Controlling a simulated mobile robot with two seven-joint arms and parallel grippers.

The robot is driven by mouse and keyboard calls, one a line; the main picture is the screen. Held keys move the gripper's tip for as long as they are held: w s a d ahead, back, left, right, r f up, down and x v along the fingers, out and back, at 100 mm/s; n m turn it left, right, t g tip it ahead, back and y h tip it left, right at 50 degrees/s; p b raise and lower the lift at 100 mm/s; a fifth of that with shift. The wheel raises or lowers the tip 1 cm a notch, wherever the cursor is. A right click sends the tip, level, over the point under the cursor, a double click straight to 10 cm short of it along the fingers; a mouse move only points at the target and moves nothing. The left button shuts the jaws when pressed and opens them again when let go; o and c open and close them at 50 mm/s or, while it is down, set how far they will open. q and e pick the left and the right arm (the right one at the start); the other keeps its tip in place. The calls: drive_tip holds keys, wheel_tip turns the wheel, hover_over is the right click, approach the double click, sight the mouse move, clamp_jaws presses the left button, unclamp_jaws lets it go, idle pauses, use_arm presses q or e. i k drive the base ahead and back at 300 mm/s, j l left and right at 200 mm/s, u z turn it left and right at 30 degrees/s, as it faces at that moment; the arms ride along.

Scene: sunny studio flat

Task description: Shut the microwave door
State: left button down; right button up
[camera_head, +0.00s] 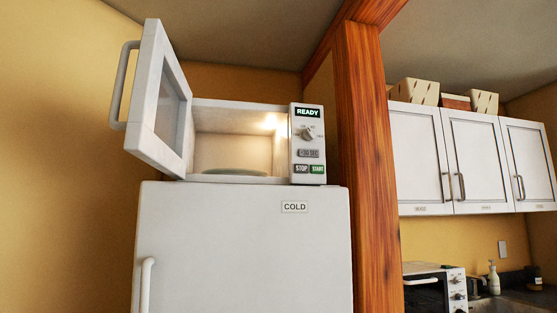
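A white microwave (305,146) stands on top of a white fridge (245,255) labelled COLD. Its door (145,130) is hinged at the left and swung wide open toward me, with its handle (121,86) at the outer left edge. The lit inside shows a greenish turntable plate (236,172) and looks otherwise empty. The panel at the right shows READY, a dial, and STOP and START buttons. Neither of my grippers is in the head view.
A wooden post (364,170) rises just right of the microwave and fridge. A yellow wall (60,160) is at the left, with clear room before the door. Wall cabinets (470,160), a toaster oven (430,287) and a soap bottle (493,278) are at the right.

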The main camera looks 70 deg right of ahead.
sight(157, 128)
drive_tip(key=z, duration=2.05)
